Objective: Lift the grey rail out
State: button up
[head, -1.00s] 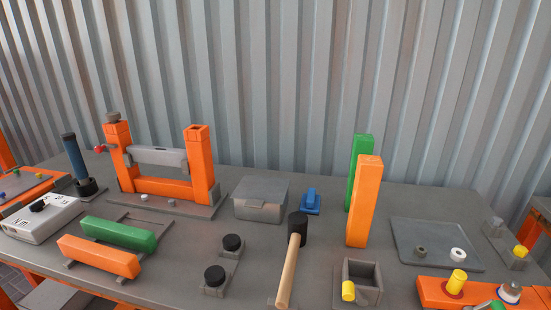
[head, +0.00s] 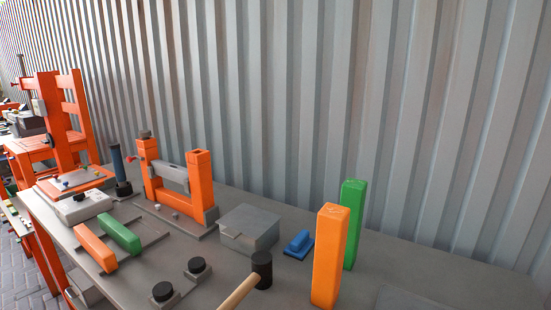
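The grey rail (head: 172,173) spans between the two upright orange posts of a frame (head: 202,183) at the left middle of the table in the head view. It lies level near the tops of the posts, above a lower orange bar that is partly seen. A small grey cap and a red part sit at the top of the left post. My gripper is not in view.
A grey lidded box (head: 250,228), a blue block (head: 299,244), and tall orange (head: 330,257) and green (head: 353,222) posts stand right of the frame. A mallet (head: 260,270) lies in front. Green (head: 120,233) and orange (head: 95,247) bars lie at left.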

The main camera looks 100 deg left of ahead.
aim_at(177, 173)
jog(key=u, duration=2.05)
